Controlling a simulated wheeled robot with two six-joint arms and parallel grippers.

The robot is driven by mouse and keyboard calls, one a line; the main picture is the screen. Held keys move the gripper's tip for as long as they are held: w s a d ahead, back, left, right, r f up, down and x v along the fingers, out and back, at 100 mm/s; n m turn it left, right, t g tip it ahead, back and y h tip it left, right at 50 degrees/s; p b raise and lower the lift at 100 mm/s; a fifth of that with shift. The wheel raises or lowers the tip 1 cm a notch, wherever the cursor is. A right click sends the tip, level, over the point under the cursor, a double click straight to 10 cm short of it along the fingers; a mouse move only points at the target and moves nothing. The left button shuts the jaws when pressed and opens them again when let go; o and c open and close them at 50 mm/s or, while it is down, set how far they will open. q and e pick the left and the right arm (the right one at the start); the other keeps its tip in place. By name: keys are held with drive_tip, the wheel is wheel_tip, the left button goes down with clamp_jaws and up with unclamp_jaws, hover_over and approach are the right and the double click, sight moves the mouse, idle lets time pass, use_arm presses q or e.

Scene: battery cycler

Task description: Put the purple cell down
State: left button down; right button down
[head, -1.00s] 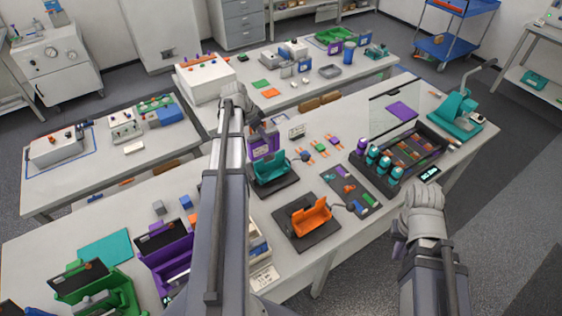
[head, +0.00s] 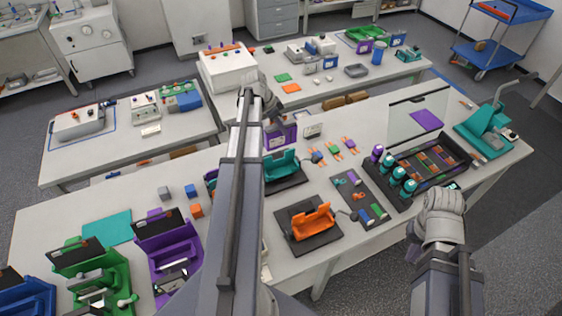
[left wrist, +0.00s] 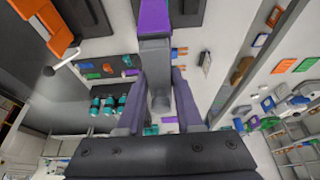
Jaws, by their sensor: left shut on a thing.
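My left gripper (head: 266,112) is over the middle of the near table, seen from behind its arm. It is shut on the purple cell (head: 288,131), a flat upright piece with a pale label. In the left wrist view the purple cell (left wrist: 153,18) shows as a narrow purple strip beyond a grey part between the fingers (left wrist: 160,105). In the head view the cell is just behind the teal cradle (head: 283,166); I cannot tell whether it touches anything below. My right gripper (head: 415,232) hangs at the near table's front edge; its jaws are unclear.
An orange cradle (head: 312,220) stands nearer on a dark base. Right of it are a grey tray (head: 350,190) with small parts and a dark rack (head: 450,148) beside teal-capped bottles. Green (head: 105,275) and purple (head: 170,240) cradles stand left. Small coloured pieces lie right of the cell.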

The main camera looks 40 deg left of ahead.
sight(269, 139)
use_arm(q)
wheel_tip(269, 139, down, 16)
drive_tip(key=b, duration=1.4)
drive_tip(key=shift+r, duration=0.2)
drive_tip(key=shift+f+b, duration=0.1)
drive_tip(key=shift+b, duration=0.25)
drive_tip(key=shift+f, duration=0.1)
drive_tip(key=c, duration=0.6)
unclamp_jaws()
drive_tip(key=shift+o, duration=0.2)
drive_tip(key=p+v, duration=1.1)
drive_tip(key=v, duration=0.1)
drive_tip(key=shift+r, duration=0.2)
